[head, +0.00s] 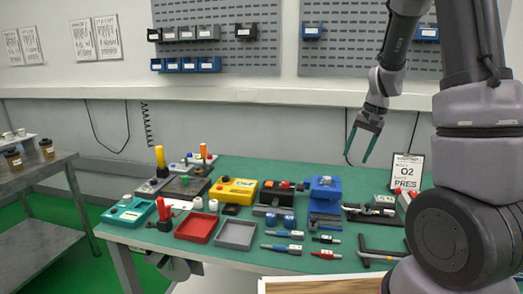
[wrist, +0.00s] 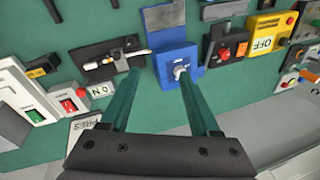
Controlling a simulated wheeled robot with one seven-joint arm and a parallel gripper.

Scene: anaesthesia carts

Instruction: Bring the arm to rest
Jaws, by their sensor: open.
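My gripper (head: 360,143) hangs from my arm above the back right part of the green table (head: 255,170). Its two green fingers are apart and nothing is between them. In the wrist view the open gripper (wrist: 157,85) points down over the table, with a blue block with a light knob (wrist: 178,70) beyond its fingertips. The same blue block (head: 325,187) stands left of and below the gripper in the head view. I cannot tell the exact height of the fingers above the table.
A sign (head: 407,172) stands right of the gripper. A yellow box (head: 233,190), a red tray (head: 195,227) and a grey tray (head: 236,234) lie to the left. Several screwdriver-like tools lie at the front. A pegboard and a ledge (head: 250,94) run along the wall behind.

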